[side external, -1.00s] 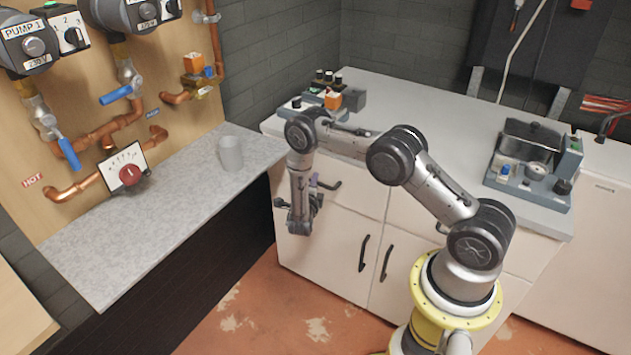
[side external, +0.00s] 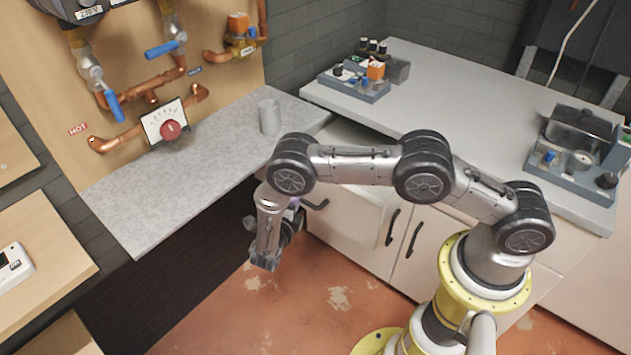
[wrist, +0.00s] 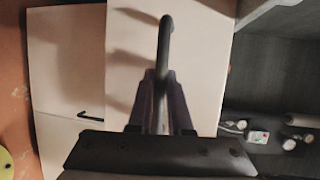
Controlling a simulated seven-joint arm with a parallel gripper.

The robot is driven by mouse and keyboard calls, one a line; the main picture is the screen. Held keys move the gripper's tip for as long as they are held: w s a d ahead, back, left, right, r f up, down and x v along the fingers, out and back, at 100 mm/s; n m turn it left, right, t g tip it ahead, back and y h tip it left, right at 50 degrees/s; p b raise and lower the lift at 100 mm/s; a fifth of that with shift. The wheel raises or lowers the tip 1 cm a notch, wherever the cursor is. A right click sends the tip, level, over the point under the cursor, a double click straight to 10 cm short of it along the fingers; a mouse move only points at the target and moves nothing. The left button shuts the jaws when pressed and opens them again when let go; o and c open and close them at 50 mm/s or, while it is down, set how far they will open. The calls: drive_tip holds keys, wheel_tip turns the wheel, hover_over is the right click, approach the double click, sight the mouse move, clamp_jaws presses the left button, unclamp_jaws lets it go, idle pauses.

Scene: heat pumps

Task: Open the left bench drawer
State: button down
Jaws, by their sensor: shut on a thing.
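The left bench drawer (side external: 345,212) is pulled out from the white bench; its front stands away from the cabinet, and part of its open top shows behind my arm. Its dark bar handle (side external: 316,204) shows beside my gripper (side external: 296,206). In the wrist view, my gripper (wrist: 160,100) is shut on the handle (wrist: 165,38), its fingers either side of the bar. The pale drawer front (wrist: 198,65) lies beyond the fingers. To its right, the dark drawer inside (wrist: 275,80) shows small round gauges. My arm hides much of the drawer in the side view.
Two cupboard door handles (side external: 392,227) are below the drawers. A grey counter (side external: 190,180) with a grey mug (side external: 269,117) is at left. Equipment (side external: 578,155) stands on the bench top. The red floor in front is clear.

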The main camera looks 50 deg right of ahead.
drive_tip(key=a, duration=0.7)
drive_tip(key=shift+w+a, duration=0.1)
drive_tip(key=c, duration=0.8)
unclamp_jaws()
drive_tip(key=shift+c, duration=0.2)
drive_tip(key=v, duration=1.3)
drive_tip(key=shift+s+a+r, duration=0.2)
drive_tip(key=shift+a, duration=0.1)
